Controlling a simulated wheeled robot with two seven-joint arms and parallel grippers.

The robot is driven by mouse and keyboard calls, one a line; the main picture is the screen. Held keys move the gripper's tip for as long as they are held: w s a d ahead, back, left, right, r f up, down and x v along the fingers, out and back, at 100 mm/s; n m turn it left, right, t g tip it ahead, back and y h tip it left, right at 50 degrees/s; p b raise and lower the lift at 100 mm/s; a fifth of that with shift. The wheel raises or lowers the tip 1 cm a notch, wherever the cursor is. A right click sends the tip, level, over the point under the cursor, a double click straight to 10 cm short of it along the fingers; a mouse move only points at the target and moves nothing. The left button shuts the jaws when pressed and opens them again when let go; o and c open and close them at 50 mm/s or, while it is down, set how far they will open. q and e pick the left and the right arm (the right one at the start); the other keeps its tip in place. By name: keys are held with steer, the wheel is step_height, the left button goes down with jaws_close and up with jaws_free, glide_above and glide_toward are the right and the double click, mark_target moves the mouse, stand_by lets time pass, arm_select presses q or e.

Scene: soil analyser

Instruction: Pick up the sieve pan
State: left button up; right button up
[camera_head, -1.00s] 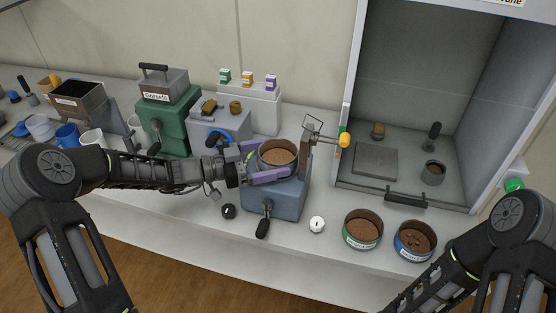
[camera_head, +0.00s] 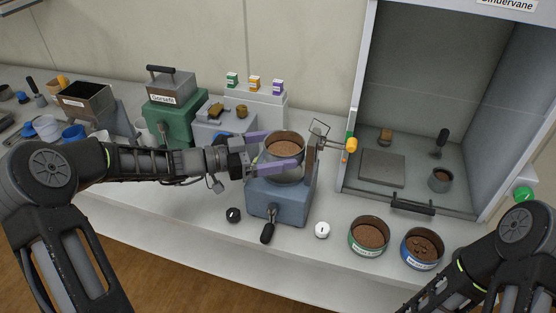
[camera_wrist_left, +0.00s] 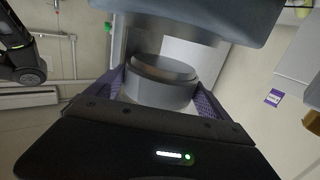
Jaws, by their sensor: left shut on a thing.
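The sieve pan (camera_head: 284,152) is a round grey metal pan with brown soil in it. It is over the blue-grey shaker machine (camera_head: 281,203) in the middle of the bench and looks raised a little above its top. My left gripper (camera_head: 285,150) comes in from the left, with its purple fingers shut on opposite sides of the pan. The left wrist view shows the pan's grey wall (camera_wrist_left: 160,92) between the two fingers. My right arm shows at the lower right, but its gripper is out of view.
A green-banded pan (camera_head: 368,250) and a blue-banded pan (camera_head: 422,264) with soil stand at the front right. A white knob (camera_head: 322,230) is on the bench. An open cabinet fills the back right.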

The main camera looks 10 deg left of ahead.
arm_select(q)
step_height(320, 180, up, 14)
steer(key=b, duration=0.2)
steer(key=shift+b, duration=0.3)
arm_select(e)
step_height(320, 180, down, 3)
steer(key=shift+w+r, duration=0.15)
steer(key=shift+r, duration=0.05)
